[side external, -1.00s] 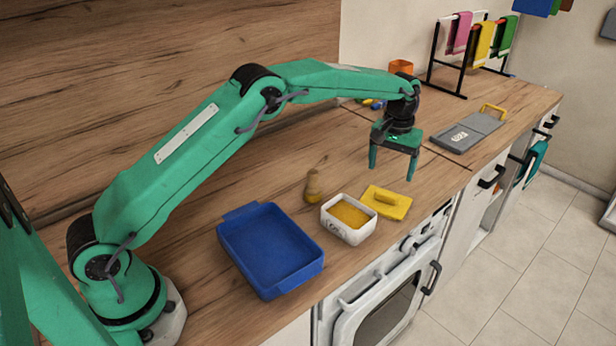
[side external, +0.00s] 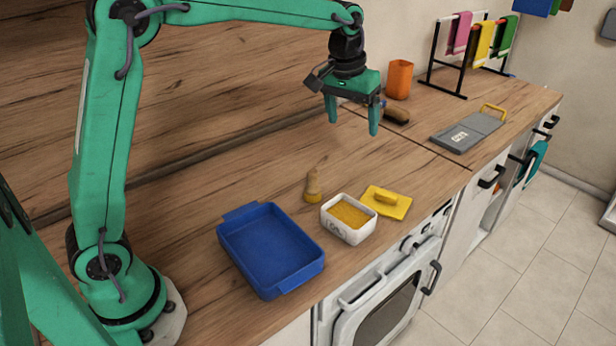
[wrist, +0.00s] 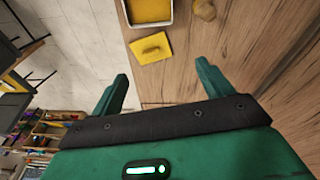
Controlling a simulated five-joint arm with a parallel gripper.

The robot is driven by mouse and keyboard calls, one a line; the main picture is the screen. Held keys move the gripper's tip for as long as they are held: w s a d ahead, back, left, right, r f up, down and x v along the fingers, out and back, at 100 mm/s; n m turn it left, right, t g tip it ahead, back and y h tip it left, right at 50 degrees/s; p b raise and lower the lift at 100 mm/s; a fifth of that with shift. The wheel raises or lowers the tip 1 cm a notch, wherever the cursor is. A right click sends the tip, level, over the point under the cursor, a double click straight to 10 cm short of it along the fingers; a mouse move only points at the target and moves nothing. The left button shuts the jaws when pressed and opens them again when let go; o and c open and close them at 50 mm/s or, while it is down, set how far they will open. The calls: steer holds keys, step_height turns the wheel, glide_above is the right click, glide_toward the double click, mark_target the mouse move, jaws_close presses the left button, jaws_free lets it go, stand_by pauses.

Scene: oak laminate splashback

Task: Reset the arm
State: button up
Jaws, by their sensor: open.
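My gripper (side external: 356,118) is green with two fingers pointing down. It hangs above the wooden counter (side external: 400,160), behind the small items, with its fingers apart and nothing between them. In the wrist view my gripper (wrist: 160,85) also shows spread, empty fingers, with the counter below. My arm is raised, with its upper part near vertical and its forearm running right.
A blue tray (side external: 270,250), a white container with yellow contents (side external: 348,216), its yellow lid (side external: 386,202) and a wooden pestle-like item (side external: 313,186) stand near the front edge. Behind are an orange cup (side external: 399,80), a brown brush-like item (side external: 396,116), a grey board (side external: 468,131) and a towel rack (side external: 446,80).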

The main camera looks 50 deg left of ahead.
steer(key=s+a+m+t, duration=0.1)
steer(key=s, duration=1.3)
steer(key=s+a+m+t, duration=0.1)
steer(key=s+a+t, duration=0.1)
steer(key=s, duration=1.2)
steer(key=shift+a+f, duration=0.25)
steer(key=shift+f, duration=0.05)
